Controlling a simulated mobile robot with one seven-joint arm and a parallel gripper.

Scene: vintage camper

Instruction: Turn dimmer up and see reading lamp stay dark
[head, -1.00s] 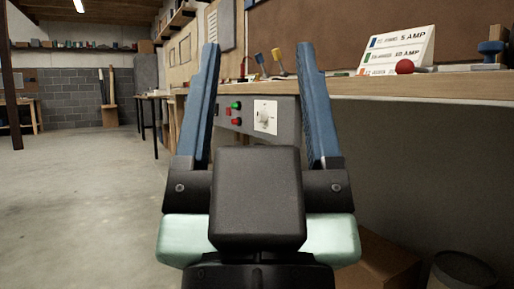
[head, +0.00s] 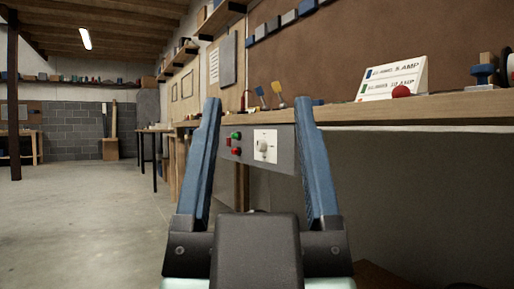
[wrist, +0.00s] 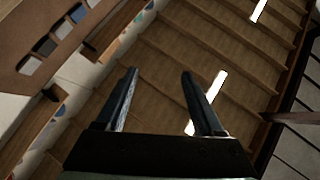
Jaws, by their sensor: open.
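The dimmer looks to be the round pale knob (head: 263,147) on a white square plate, set in a grey panel (head: 284,152) under the front edge of the workbench. In the head view it shows between the two blue fingers of my gripper (head: 258,102). My gripper is open and empty; the fingers stand apart, and I see no contact with the knob. In the wrist view my gripper (wrist: 160,72) points at the ceiling boards, and the knob is not visible there. I cannot make out a reading lamp in either view.
Green and red buttons (head: 236,143) sit left of the knob. The wooden bench top (head: 430,107) runs along the right, carrying a labelled card (head: 393,80), a red ball (head: 401,91) and a blue-knobbed item (head: 483,73). The concrete floor (head: 90,210) at left is open.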

